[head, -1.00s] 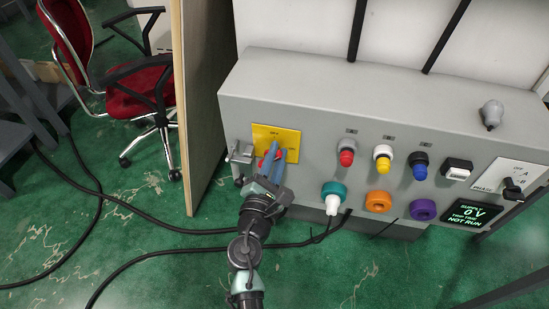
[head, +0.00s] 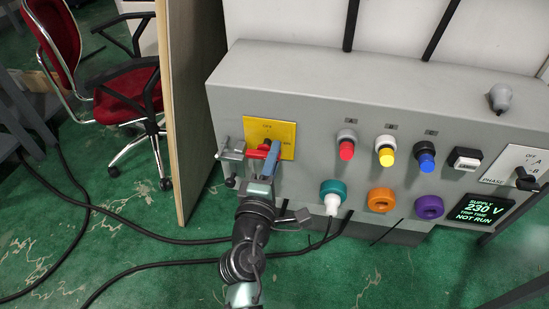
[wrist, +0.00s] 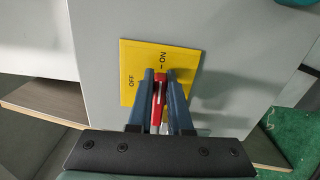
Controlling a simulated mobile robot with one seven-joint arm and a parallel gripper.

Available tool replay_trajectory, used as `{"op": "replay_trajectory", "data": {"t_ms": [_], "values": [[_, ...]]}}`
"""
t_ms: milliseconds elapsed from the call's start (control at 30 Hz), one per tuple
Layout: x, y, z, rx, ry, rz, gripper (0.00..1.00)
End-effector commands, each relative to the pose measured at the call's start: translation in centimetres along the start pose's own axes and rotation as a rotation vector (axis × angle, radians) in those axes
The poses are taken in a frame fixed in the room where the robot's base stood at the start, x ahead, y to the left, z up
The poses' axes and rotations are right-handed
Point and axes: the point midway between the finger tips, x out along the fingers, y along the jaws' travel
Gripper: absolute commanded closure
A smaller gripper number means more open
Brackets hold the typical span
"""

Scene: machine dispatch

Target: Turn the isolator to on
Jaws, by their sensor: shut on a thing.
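The isolator is a red handle (head: 257,154) on a yellow plate (head: 285,130) at the left of the grey panel. In the head view the handle lies sideways, with OFF marked at the plate's top. In the wrist view the red handle (wrist: 157,101) points up at the ON mark on the yellow plate (wrist: 132,60), and OFF is to its left. My gripper (head: 269,150) is shut on the handle, with its blue fingers (wrist: 161,78) on either side of it. The fingers hide part of the handle. The display (head: 484,209) reads SUPPLY 230 V, NOT RUN.
A metal bracket (head: 231,152) sits close left of the plate. A phase switch (head: 524,178) is at the far right. A wooden partition (head: 190,110) stands at the left, and cables cross the floor.

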Motion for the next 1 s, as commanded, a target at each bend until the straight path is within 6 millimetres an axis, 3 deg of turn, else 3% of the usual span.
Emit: {"op": "replay_trajectory", "data": {"t_ms": [33,700,733,867,1000], "values": [[-0.36,-0.70,-1.23,0.017,0.026,-0.008,1.00],[-0.30,-0.42,-1.22,0.074,0.026,-0.005,1.00],[-0.30,-0.41,-1.22,0.074,0.027,-0.005,0.77],[-0.29,-0.33,-1.20,0.073,0.026,-0.003,0.54],[-0.22,-0.24,-0.98,0.072,0.021,-0.002,0.53]]}}
